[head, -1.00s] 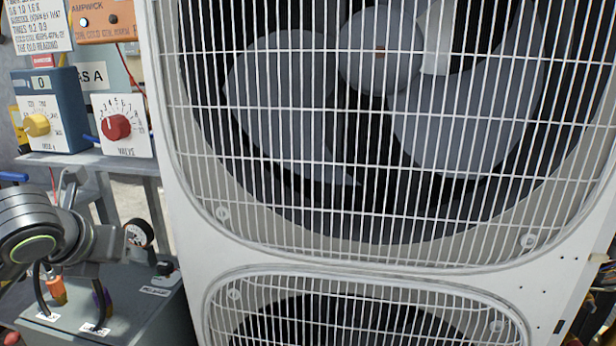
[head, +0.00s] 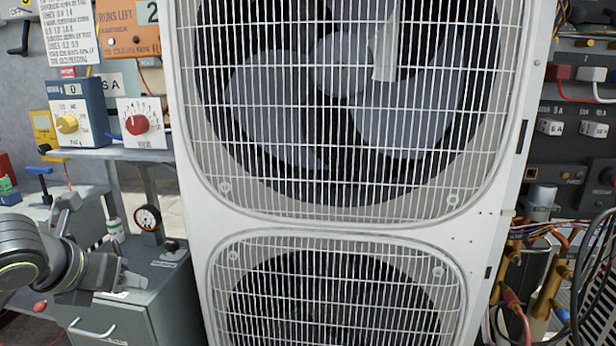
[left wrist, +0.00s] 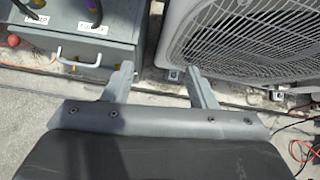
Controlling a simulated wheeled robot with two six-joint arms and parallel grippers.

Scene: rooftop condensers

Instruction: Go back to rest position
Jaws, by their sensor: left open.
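My left gripper (head: 122,275) is at the lower left of the head view, in front of the grey cabinet. In the left wrist view its two fingers (left wrist: 163,84) stand apart with nothing between them, above the grey floor. The white condenser unit (head: 330,222) with two fan grilles fills the middle of the head view. It also shows at the upper right of the left wrist view (left wrist: 180,22). My right gripper is not in view.
A grey cabinet (head: 150,308) with a handle and a gauge (head: 148,218) stands at the left. A shelf holds a red-knob valve box (head: 140,123) and a blue dial box (head: 75,112). Pipes and hoses (head: 540,285) are at the right. A red cable (left wrist: 300,150) lies on the floor.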

